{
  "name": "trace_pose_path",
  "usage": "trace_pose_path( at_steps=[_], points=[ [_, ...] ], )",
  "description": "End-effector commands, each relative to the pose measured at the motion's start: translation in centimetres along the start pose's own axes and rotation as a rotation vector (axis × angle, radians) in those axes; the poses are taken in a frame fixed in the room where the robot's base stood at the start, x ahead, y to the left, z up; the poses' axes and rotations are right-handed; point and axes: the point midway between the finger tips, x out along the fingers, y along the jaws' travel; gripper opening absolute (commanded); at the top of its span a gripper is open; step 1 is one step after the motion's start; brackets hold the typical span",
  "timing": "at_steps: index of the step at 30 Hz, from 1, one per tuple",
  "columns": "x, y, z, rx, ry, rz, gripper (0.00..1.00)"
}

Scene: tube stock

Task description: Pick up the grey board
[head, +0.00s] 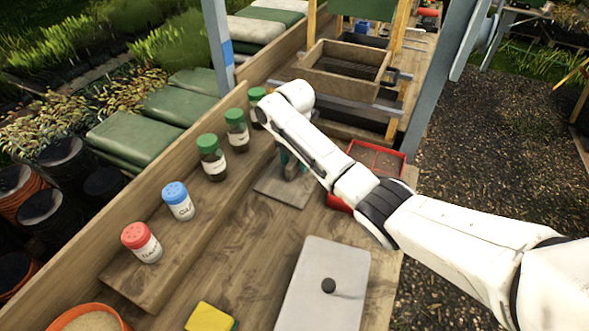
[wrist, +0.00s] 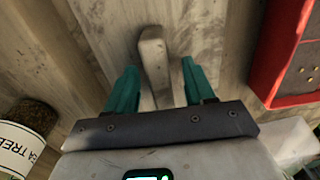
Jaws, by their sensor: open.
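A small grey-brown board (head: 280,191) lies flat on the wooden bench, partly hidden under my arm in the head view. In the wrist view its upright grey grip (wrist: 155,62) stands between the two teal fingers of my gripper (wrist: 160,85). The fingers are open, one on each side of the grip, with a visible gap on both sides. My gripper (head: 290,163) points down over the board and is mostly hidden by the arm in the head view.
A red tray (head: 338,203) stands close right of the board; its red wall also shows in the wrist view (wrist: 270,50). Several lidded jars (head: 211,158) line a shelf at left. A pale panel with a black knob (head: 322,265) and a yellow sponge (head: 210,317) lie nearer.

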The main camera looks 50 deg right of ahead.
Motion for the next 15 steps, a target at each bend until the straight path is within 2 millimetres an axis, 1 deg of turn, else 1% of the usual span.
trace_pose_path(
  at_steps=[3,8,15],
  points=[
    [0.34,0.03,-0.01,-0.001,-0.001,0.001,0.53],
    [0.34,0.03,-0.01,-0.001,-0.001,0.001,0.53],
    [0.32,0.03,-0.01,-0.001,0.000,0.001,0.30]
  ],
)
